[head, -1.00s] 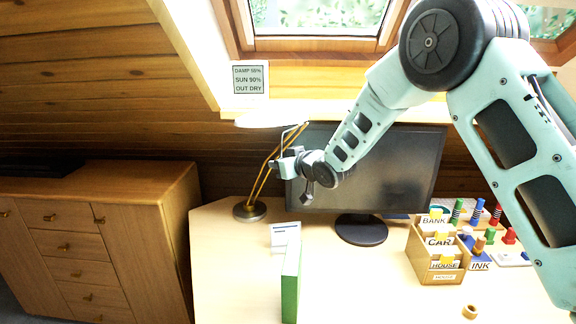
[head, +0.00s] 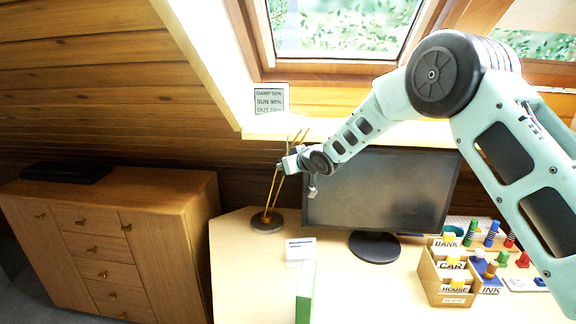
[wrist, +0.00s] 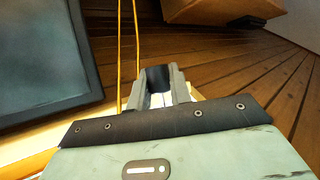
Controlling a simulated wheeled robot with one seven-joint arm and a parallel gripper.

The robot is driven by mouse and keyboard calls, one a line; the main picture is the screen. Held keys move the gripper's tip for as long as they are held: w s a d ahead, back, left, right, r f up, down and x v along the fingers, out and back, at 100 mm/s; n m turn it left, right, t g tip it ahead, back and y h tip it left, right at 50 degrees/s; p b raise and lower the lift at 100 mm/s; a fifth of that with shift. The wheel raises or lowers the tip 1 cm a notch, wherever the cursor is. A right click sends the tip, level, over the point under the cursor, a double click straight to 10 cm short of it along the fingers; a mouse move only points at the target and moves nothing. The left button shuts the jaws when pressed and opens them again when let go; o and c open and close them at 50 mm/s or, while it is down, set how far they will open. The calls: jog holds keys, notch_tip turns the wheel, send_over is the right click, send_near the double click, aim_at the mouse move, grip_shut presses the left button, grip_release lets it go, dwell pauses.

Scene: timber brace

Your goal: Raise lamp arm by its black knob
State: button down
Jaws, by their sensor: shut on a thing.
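The desk lamp stands on a round dark base (head: 266,221) at the desk's back left in the head view. Its thin golden arm (head: 273,187) rises steeply behind my gripper. In the wrist view the golden rods (wrist: 137,40) run upright left of the fingers. My gripper (head: 284,163) is beside the lamp arm, above desk height. In the wrist view it (wrist: 158,84) is shut on the black knob (wrist: 158,77), which shows between the two fingers. The lamp's shade is hard to make out against the bright sill.
A monitor (head: 400,190) stands just right of my gripper and below my forearm. A white card (head: 300,250), a green box (head: 305,295) and a wooden card box (head: 443,292) are on the desk. A drawer cabinet (head: 170,195) is at left. The sloped wood wall is close behind the lamp.

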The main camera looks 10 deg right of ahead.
jog(key=c, duration=1.3)
grip_release()
jog(key=shift+w+r, duration=0.3)
jog(key=shift+r, duration=0.1)
jog(key=shift+o, duration=0.2)
jog(key=shift+f, duration=0.1)
jog(key=shift+s, duration=0.1)
jog(key=b+v, duration=0.4)
jog(key=v, duration=1.3)
jog(key=shift+s, duration=0.1)
jog(key=s+a+f+g+h, duration=0.1)
jog(key=s+a+f+g, duration=0.2)
jog(key=s, duration=0.7)
jog(key=s+a+f+g+h, duration=0.2)
jog(key=s+a+f+g, duration=0.15)
jog(key=s, duration=0.75)
jog(key=s+d+f+n+g+h, duration=0.1)
jog(key=s+f+g, duration=0.1)
jog(key=s, duration=0.8)
jog(key=s+d+f+n+g+h, duration=0.1)
jog(key=s+d+f+g, duration=0.1)
jog(key=s, duration=0.9)
jog(key=shift+n+g, duration=0.3)
jog(key=shift+g, duration=0.15)
